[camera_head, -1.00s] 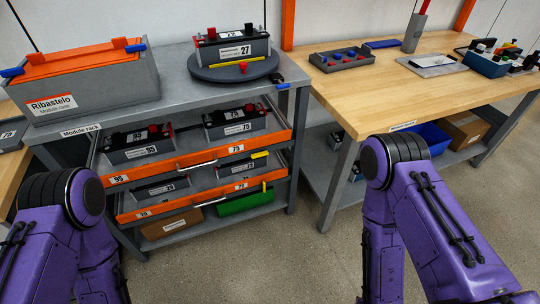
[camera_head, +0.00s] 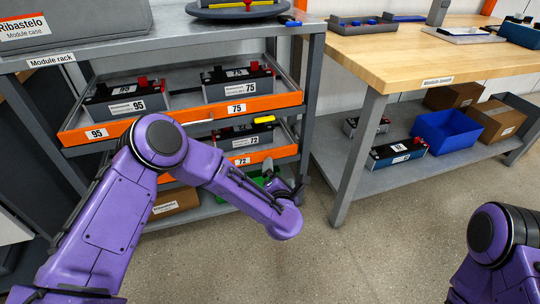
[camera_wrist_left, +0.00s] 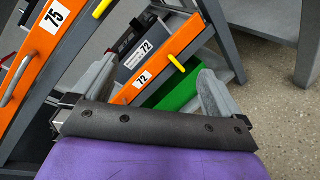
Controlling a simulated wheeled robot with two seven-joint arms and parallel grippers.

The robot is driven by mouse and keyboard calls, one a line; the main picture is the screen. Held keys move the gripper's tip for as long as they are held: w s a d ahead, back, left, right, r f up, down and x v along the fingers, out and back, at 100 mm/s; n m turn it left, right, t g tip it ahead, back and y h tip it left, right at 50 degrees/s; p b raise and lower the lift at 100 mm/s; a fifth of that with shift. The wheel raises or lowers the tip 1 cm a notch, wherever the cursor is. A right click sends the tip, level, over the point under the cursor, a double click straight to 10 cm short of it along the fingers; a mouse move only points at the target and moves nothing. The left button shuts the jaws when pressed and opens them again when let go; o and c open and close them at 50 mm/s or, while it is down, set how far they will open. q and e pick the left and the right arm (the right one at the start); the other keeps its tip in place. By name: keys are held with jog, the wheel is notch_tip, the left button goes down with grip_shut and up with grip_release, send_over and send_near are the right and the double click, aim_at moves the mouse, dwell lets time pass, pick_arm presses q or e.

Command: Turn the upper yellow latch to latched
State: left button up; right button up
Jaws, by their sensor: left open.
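The upper yellow latch (camera_head: 263,119) sits near the right end of the rack, just below the 75 drawer front, and lies about horizontal. In the left wrist view a yellow piece (camera_wrist_left: 188,4), probably this latch, is cut by the top edge. The lower yellow latch (camera_wrist_left: 176,63) points down from the 72 drawer front in that view; in the head view my left gripper hides most of its spot. My left gripper (camera_head: 277,176) is open in front of the lower drawer, below the upper latch. Its two fingers (camera_wrist_left: 158,72) stand wide apart with nothing held. My right gripper is out of view.
The orange-fronted 75 drawer (camera_head: 272,103) holds battery modules. A green bin (camera_wrist_left: 180,92) is below the 72 drawer (camera_wrist_left: 143,82). The rack's grey right post (camera_head: 308,110) stands beside the latches. A wooden bench (camera_head: 420,60) is to the right, with open floor in front.

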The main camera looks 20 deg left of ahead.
pick_arm(q)
jog(key=w+r+n+y+b, duration=0.1)
jog(key=w+n+y+b, duration=0.1)
jog(key=w+n+b, duration=0.3)
jog(key=n+y, duration=0.3)
jog(key=n, duration=0.5)
send_near(265, 120)
jog(key=b+x, duration=0.1)
jog(key=x, duration=0.4)
jog(key=b+x, duration=0.1)
jog(key=x, duration=0.1)
jog(key=shift+w+a+f+b, duration=0.1)
jog(key=shift+w+f+b, duration=0.15)
jog(key=shift+f+b, duration=0.1)
jog(key=shift+w+a+r, duration=0.15)
jog(key=shift+w+a, duration=0.15)
jog(key=shift+w, duration=0.15)
jog(key=c, duration=1)
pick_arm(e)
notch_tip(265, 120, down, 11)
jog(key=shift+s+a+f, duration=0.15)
